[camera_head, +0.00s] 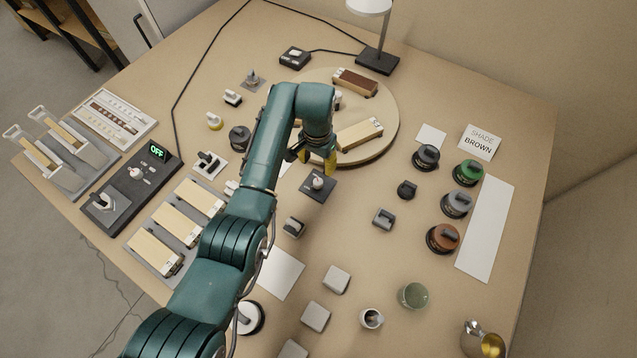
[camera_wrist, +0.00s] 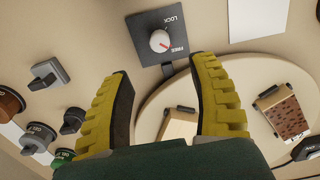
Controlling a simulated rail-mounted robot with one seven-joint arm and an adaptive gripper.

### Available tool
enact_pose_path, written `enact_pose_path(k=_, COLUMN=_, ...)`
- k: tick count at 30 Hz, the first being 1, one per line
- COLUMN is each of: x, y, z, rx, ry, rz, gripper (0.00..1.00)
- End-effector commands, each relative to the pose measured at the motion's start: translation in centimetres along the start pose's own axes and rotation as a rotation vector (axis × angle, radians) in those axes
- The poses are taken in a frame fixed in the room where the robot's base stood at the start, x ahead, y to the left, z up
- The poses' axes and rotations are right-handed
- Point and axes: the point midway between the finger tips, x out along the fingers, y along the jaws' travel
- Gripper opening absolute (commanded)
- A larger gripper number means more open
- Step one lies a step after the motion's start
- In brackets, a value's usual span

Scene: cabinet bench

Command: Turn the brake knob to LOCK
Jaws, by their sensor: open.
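The brake knob (camera_wrist: 159,40) is a light round knob on a dark square plate (camera_wrist: 148,22) marked LOCK and FREE. Its red mark points toward the FREE side in the wrist view. In the head view the knob (camera_head: 318,182) sits just in front of the round turntable. My gripper (camera_wrist: 162,74) is open, with yellow ribbed fingers spread apart and nothing between them. The knob lies beyond the fingertips in the wrist view, apart from them. In the head view my gripper (camera_head: 330,163) hangs just behind the knob, near the turntable's front edge.
The round turntable (camera_head: 385,125) carries a brown-topped block (camera_head: 355,82) and a cream block (camera_head: 360,134). Several dark-based knobs and jars stand to the right, beside a white strip (camera_head: 486,230). A small grey switch (camera_head: 294,226) stands in front of the brake plate.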

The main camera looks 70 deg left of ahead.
Motion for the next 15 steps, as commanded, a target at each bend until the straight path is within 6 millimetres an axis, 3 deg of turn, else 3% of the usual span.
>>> enact_pose_path(k=1, x=1.7, y=0.1, z=0.1, rx=0.0, ry=-0.003, rz=0.001, gripper=0.6)
enact_pose_path(k=9, x=8.2, y=0.1, z=0.0, rx=0.001, ry=-0.001, rz=0.0, gripper=0.6)
enact_pose_path(k=15, x=10.9, y=0.0, z=-0.1, rx=0.001, ry=0.001, rz=0.0, gripper=0.6)
